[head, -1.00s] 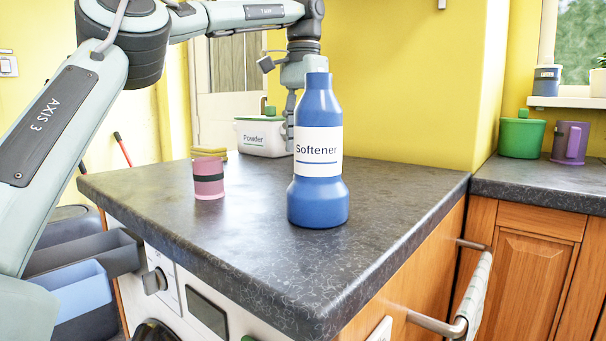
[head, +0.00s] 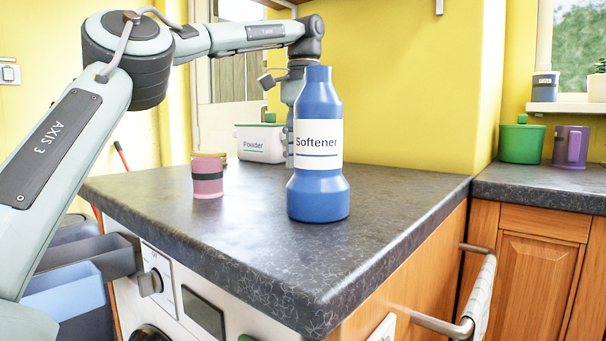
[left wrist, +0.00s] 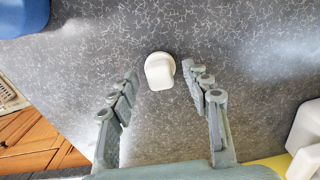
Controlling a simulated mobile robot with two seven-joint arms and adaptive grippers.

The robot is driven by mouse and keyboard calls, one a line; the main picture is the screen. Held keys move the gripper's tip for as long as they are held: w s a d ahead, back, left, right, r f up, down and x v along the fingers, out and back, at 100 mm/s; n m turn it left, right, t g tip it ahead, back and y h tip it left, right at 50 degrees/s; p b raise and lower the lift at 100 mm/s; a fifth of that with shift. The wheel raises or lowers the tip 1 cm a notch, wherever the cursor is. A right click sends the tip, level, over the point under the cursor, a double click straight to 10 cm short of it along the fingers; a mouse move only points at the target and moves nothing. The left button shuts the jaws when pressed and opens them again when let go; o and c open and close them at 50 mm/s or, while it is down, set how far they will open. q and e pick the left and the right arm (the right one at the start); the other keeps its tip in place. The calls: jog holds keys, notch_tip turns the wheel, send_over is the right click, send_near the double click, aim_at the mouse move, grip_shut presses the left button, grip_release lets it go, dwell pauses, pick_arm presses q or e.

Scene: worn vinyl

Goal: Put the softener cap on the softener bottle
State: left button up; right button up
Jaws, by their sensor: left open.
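The blue softener bottle (head: 318,198) stands upright on the dark countertop with its "Softener" label facing me; no cap shows on its neck. A white cap (left wrist: 159,72), likely the softener cap, lies on the counter in the left wrist view. My left gripper (left wrist: 160,76) is open above the counter, with the cap between and slightly beyond its fingertips. In the head view my left gripper (head: 289,135) is behind the bottle, which hides part of it and the cap. The bottle also shows in the wrist view's top left corner (left wrist: 22,15). My right gripper is not in view.
A pink cup with a dark band (head: 207,178) stands left of the bottle. A white Powder box (head: 262,143) stands at the back, near my left gripper. A green container (head: 521,143) and purple mug (head: 570,147) are on the right counter.

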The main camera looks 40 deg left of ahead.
pick_arm(q)
jog(key=shift+b, duration=0.3)
dwell(0.7)
grip_shut()
dwell(0.4)
